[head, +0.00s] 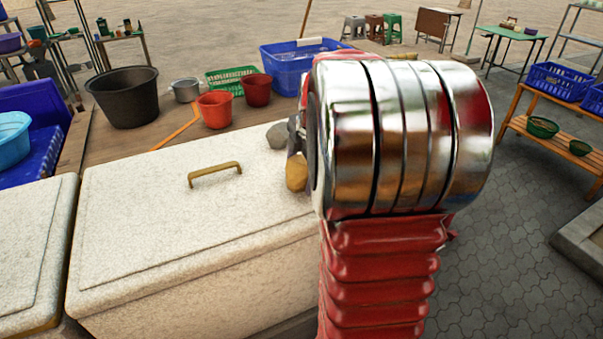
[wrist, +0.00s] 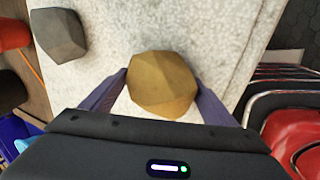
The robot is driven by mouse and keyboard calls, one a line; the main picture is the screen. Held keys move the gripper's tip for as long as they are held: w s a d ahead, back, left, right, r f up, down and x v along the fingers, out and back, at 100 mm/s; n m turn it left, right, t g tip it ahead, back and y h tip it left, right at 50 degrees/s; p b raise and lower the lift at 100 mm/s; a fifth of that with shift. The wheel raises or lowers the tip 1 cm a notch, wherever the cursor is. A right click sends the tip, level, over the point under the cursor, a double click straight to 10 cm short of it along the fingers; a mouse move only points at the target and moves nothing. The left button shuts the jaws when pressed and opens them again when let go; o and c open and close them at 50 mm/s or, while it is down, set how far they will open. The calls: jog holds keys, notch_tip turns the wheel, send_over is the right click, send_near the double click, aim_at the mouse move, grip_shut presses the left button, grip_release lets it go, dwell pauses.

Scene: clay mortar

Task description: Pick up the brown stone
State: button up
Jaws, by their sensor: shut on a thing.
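The brown stone (wrist: 163,84) is a faceted, yellowish-brown lump between the two fingers of my gripper (wrist: 163,92) in the wrist view. My gripper is shut on it, with a finger at each side. In the head view the brown stone (head: 297,172) shows just left of my arm, over the right end of the white cooler lid. My gripper (head: 296,150) is mostly hidden behind my arm there. I cannot tell whether the stone touches the lid.
A grey stone (head: 277,135) lies on the white cooler (head: 150,215), near its far right corner. It also shows in the wrist view (wrist: 59,35). Red buckets (head: 215,109), a black tub (head: 123,97) and a blue crate (head: 292,68) stand behind. The lid has a brass handle (head: 214,173).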

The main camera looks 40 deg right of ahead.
aim_at(301, 161)
jog(key=shift+c, duration=0.8)
jog(key=shift+r, duration=0.1)
jog(key=shift+r, duration=0.1)
jog(key=shift+r, duration=0.25)
notch_tip(301, 161, up, 9)
jog(key=shift+r, duration=0.15)
